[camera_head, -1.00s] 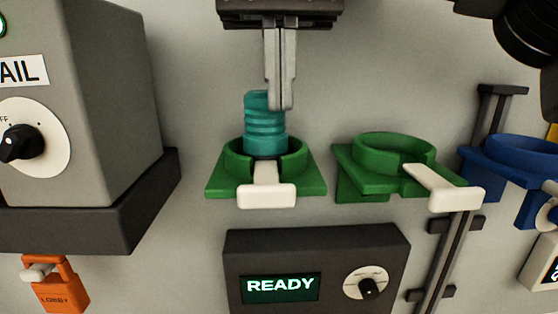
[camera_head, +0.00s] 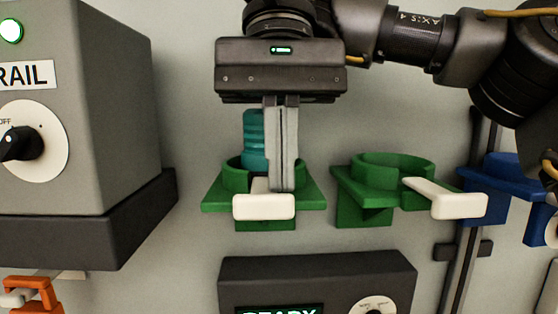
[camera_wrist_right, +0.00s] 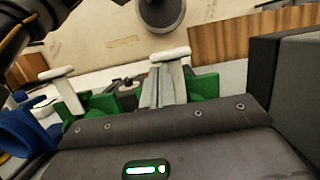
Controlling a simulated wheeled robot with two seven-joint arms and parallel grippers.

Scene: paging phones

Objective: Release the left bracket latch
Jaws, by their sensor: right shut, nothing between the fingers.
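The left green bracket (camera_head: 218,193) is fixed on the wall and a ribbed teal cylinder (camera_head: 254,140) stands in its ring. Its white latch (camera_head: 263,207) lies across the front of the bracket, with the T-shaped end toward me. My right gripper (camera_head: 282,188) points down, shut and empty, with its fingertips just behind the latch's crossbar at its right side. I cannot tell if they touch. In the right wrist view the shut fingers (camera_wrist_right: 160,85) are beside the latch's white stem, and the crossbar (camera_wrist_right: 170,54) is beyond. My left gripper is not in view.
A second green bracket (camera_head: 365,182) stands empty to the right, its white latch (camera_head: 445,198) swung out rightward. A blue bracket (camera_head: 500,178) is farther right. A grey box (camera_head: 110,120) with a dial is at left, and a dark display box (camera_head: 318,275) is below.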

